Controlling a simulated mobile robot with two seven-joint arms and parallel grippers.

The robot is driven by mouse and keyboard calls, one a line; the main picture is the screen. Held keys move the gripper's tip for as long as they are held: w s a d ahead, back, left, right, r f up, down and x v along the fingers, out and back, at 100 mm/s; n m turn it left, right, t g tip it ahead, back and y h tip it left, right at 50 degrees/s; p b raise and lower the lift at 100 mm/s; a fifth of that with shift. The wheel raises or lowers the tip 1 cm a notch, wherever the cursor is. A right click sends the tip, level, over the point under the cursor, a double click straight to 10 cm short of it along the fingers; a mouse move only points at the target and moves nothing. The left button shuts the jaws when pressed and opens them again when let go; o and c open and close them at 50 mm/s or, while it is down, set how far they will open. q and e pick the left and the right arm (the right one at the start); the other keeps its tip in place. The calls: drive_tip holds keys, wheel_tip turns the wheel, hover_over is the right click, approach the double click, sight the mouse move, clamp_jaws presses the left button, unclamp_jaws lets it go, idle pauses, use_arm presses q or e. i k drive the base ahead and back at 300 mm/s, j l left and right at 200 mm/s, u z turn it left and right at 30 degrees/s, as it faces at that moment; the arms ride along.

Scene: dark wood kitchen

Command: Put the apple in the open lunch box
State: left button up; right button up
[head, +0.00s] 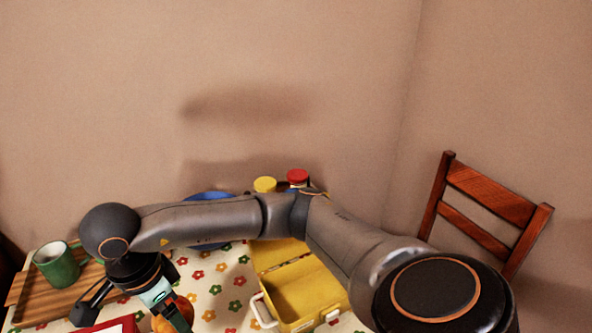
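The yellow lunch box (305,292) stands open on the table, its lid (278,252) tilted back behind it. The part of its inside that I can see looks empty. My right arm comes in from the right and reaches across above the table. Its gripper points down at this round thing, left of the lunch box. Whether the fingers grip it is hidden. My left gripper is not in view.
A green mug (57,266) stands on a wooden board (30,297) at the left. A red-edged object (110,327) lies at the bottom edge. A blue plate (208,196), a yellow-topped container (265,185) and a red-lidded jar (298,177) stand behind my arm. A wooden chair (490,195) is at the right.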

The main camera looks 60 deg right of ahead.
sight(310, 301)
drive_tip(key=k+l+u, duration=0.2)
drive_tip(key=l, duration=0.3)
drive_tip(key=k+l+u, duration=0.2)
drive_tip(key=k+l, duration=0.15)
drive_tip(key=k+l+u, duration=0.2)
drive_tip(key=l, duration=0.3)
drive_tip(key=k, duration=0.1)
